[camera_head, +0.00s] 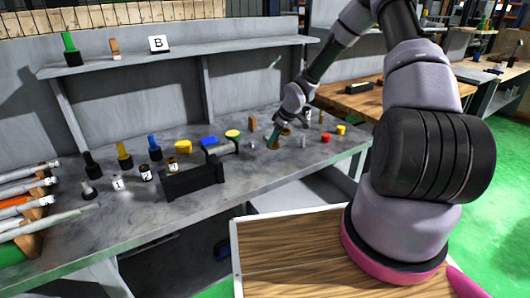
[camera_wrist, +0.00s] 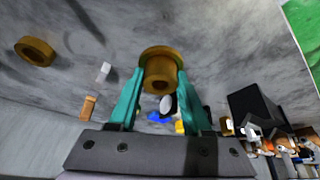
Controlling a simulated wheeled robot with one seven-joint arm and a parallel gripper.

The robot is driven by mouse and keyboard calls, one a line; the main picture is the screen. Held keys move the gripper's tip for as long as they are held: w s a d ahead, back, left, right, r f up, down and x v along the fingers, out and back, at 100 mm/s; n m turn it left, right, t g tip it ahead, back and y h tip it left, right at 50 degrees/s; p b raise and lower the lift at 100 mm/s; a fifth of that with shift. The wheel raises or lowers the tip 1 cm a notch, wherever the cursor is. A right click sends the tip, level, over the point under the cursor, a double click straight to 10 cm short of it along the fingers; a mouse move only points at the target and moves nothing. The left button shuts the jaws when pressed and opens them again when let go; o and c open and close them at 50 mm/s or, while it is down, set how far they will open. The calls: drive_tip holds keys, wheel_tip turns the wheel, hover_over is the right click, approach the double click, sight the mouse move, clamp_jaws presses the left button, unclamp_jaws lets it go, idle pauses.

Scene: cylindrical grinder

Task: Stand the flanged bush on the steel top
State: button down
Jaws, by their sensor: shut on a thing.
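The flanged bush (camera_wrist: 160,70) is brass-coloured, with a wide flange and a narrower hub with a bore. In the wrist view it sits between the two teal fingers of my gripper (camera_wrist: 161,98), which is shut on it. The hub end faces the wrist camera and the flange is on the far side. In the head view my gripper (camera_head: 273,134) is low over the grey steel top (camera_head: 265,170), with the bush (camera_head: 273,144) at its fingertips. I cannot tell whether the bush touches the top.
A second brass-coloured ring (camera_wrist: 35,51) lies to the left in the wrist view. A black block (camera_head: 193,180) stands left of my gripper. A red piece (camera_head: 325,138) and a yellow piece (camera_head: 341,130) lie to the right. The front of the top is clear.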

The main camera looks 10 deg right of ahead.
sight(276, 147)
drive_tip(key=shift+f, duration=2.7)
drive_tip(key=shift+f, duration=0.2)
drive_tip(key=shift+c, duration=1.7)
unclamp_jaws()
drive_tip(key=shift+r, duration=0.15)
